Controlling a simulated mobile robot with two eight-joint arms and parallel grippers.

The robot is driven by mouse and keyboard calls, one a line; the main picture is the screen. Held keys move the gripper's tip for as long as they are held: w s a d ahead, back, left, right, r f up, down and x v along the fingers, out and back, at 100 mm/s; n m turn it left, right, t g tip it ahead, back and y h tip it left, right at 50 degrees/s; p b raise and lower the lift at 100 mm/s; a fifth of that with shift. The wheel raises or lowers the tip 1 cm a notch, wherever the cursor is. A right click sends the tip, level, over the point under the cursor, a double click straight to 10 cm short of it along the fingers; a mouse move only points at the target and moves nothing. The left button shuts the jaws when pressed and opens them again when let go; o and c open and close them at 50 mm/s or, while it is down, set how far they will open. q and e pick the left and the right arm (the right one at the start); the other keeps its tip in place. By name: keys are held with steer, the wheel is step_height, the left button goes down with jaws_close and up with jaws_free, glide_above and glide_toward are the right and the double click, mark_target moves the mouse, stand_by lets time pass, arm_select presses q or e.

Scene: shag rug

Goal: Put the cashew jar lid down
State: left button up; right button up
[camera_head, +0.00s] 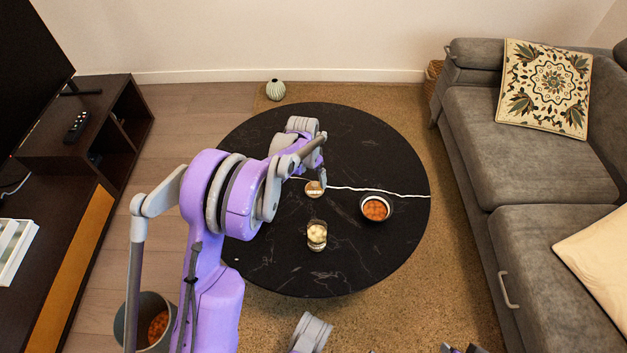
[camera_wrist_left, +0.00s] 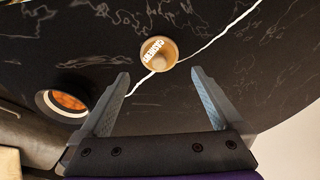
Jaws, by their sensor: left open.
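The cashew jar lid (camera_head: 315,188) is a small round tan lid with a lettered white label. It appears to lie on the black round table. In the left wrist view the lid (camera_wrist_left: 159,53) shows just beyond the fingertips, with bare table around it. My left gripper (camera_wrist_left: 161,78) is open with nothing between its fingers. In the head view the left gripper (camera_head: 318,172) is right by the lid, and my arm hides part of the table. A glass jar (camera_head: 317,236) with pale contents stands without a lid nearer the front.
A bowl with orange contents (camera_head: 376,208) stands on the table (camera_head: 370,255) to the right of the jar. A grey sofa (camera_head: 520,140) is at right. The table's front right is clear.

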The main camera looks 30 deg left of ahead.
arm_select(q)
steer(key=s+d+r+n+t+p, duration=0.1)
steer(key=s+d+r, duration=0.4)
steer(key=s+r, duration=0.25)
steer(key=s+d+r, duration=0.5)
steer(key=s+r, duration=0.1)
steer(key=r, duration=0.2)
steer(key=s+d, duration=0.2)
steer(key=s, duration=0.6)
steer(key=s+d+f+n+t, duration=0.1)
steer(key=s+d, duration=0.2)
steer(key=s, duration=0.5)
steer(key=shift+d+f+n+t, duration=0.15)
steer(key=shift+f+n+t, duration=0.15)
